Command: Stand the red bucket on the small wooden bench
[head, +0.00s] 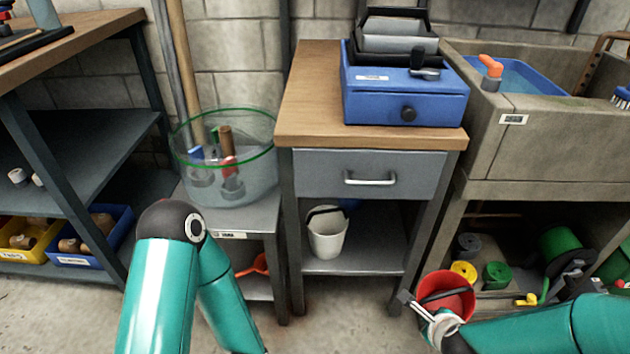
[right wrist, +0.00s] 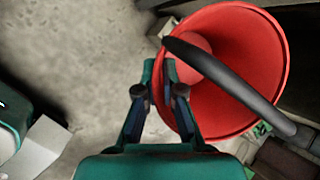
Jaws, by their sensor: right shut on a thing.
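The red bucket (head: 452,300) is at the lower right of the head view, in front of the sink stand, with its dark handle across its open top. In the right wrist view the red bucket (right wrist: 235,75) shows its open mouth. My right gripper (head: 424,312) is shut on the bucket's rim at its left side; its fingertips (right wrist: 158,70) meet at the wall. I cannot tell whether the bucket touches the floor.
A wood-topped table (head: 310,100) with a drawer carries a blue box (head: 405,95); a white bucket (head: 328,235) is on its lower shelf. A clear tub (head: 250,165) stands on a low grey table. A stone sink (head: 560,130) is at right. Open floor shows in front.

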